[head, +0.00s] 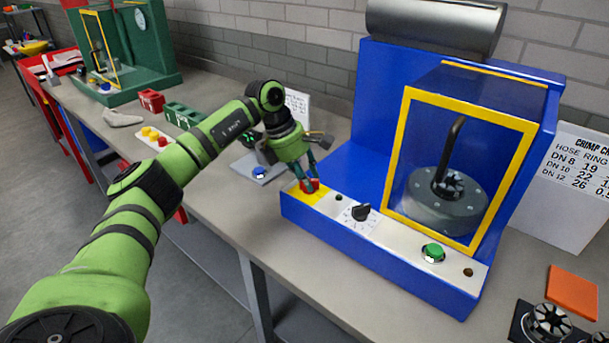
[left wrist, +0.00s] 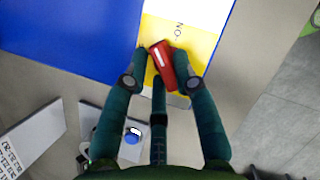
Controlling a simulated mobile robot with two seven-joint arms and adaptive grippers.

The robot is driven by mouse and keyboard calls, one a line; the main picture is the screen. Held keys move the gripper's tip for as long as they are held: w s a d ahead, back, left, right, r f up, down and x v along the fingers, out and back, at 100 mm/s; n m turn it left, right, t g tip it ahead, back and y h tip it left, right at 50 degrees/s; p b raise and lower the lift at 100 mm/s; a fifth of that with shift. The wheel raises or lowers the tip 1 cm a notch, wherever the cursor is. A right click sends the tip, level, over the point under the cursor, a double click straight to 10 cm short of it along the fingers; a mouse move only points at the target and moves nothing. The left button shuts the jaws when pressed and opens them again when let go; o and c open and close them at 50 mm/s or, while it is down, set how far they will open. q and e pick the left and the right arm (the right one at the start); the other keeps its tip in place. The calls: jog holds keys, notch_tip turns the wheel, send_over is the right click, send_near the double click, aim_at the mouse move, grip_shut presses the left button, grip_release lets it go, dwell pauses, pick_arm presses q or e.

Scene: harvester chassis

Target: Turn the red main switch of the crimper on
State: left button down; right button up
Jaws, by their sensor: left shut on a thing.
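The blue crimper (head: 365,130) stands on the grey bench with a yellow-framed clear guard. Its red main switch (head: 309,186) sits on the yellow plate (head: 299,197) at the left end of the front panel. My left gripper (head: 306,187) is shut on the red switch from above. In the left wrist view the red switch handle (left wrist: 161,64) lies tilted between the fingers of my left gripper (left wrist: 162,75). The lettering "ON" (left wrist: 178,30) shows on the yellow plate beyond it. My right gripper is not in view.
The panel also holds a black dial (head: 361,211) and a green button (head: 433,252). A small device with a blue button (head: 260,173) sits behind my left gripper. A crimp chart (head: 575,170), an orange block (head: 573,291) and die sets (head: 547,322) are at the right.

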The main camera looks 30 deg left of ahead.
pick_arm(q)
jog(key=m, duration=0.1)
jog(key=m+g, duration=0.1)
jog(key=m, duration=0.2)
jog(key=shift+w+d+r+m+g+h, duration=0.15)
jog(key=shift+w+d+m+g+h, duration=0.15)
jog(key=shift+d, duration=0.05)
jog(key=m+g, duration=0.1)
jog(key=m, duration=0.2)
jog(key=shift+d, duration=0.1)
jog(key=shift+s+f+m+g, duration=0.1)
jog(key=shift+f+m+g, duration=0.15)
jog(key=shift+m+g, duration=0.15)
jog(key=c, duration=1.1)
grip_release()
jog(key=shift+s+d+r, duration=0.1)
jog(key=shift+d+r, duration=0.05)
jog(key=shift+a, duration=0.25)
